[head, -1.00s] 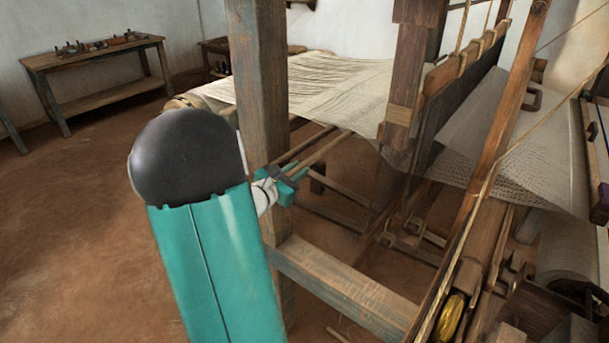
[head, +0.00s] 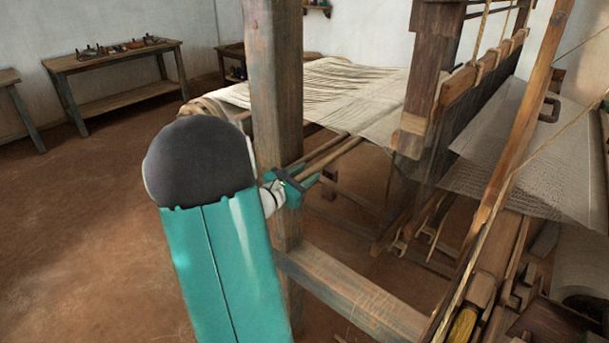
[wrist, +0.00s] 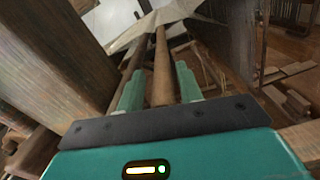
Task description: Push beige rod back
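Two slim beige-brown rods run side by side under the cloth, behind the upright post. In the head view the nearer rod (head: 337,158) leads down to my gripper (head: 298,186). In the wrist view one rod (wrist: 163,62) lies between the two teal fingers of my gripper (wrist: 160,88), its near end close to the dark palm plate. The fingers stand apart, with a narrow gap beside the rod. Whether either finger touches it is hard to tell. The other rod (wrist: 127,65) passes outside the left finger.
A thick wooden post (head: 274,90) stands right beside my gripper, with a low crossbeam (head: 350,295) running right from it. Pale woven cloth (head: 335,85) stretches above the rods. The loom frame (head: 430,80) fills the right. A bench (head: 115,75) stands at the back left; the floor between is clear.

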